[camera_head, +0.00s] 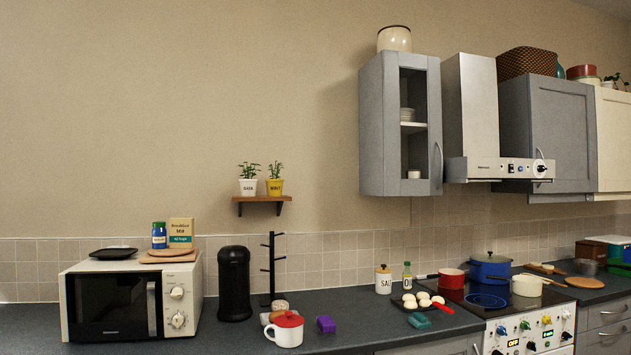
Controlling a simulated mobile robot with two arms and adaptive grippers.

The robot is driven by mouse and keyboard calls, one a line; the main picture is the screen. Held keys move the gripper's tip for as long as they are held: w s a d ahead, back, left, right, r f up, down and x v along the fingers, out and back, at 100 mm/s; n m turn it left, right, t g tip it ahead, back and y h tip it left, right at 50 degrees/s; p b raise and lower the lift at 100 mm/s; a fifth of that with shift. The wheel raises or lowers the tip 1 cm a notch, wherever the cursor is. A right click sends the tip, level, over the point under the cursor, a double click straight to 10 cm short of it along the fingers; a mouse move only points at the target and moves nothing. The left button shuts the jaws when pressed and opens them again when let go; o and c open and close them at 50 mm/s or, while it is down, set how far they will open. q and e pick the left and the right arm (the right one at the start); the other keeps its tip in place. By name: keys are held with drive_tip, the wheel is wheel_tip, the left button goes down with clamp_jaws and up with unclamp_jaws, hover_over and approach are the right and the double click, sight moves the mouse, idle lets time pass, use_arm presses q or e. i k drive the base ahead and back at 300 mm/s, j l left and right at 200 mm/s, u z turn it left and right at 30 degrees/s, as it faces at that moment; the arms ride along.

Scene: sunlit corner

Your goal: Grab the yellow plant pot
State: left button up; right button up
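The yellow plant pot (274,187) holds a small green plant and stands upright on a small brown wall shelf (262,201). A white plant pot (248,187) with a similar plant stands close beside it on the left. Both pots have dark lettering on the front. Neither of my grippers shows in the head view.
A grey wall cabinet (378,125) hangs to the right. The wall around the shelf is clear.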

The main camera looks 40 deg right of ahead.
sight(274, 187)
drive_tip(key=z, duration=1.2)
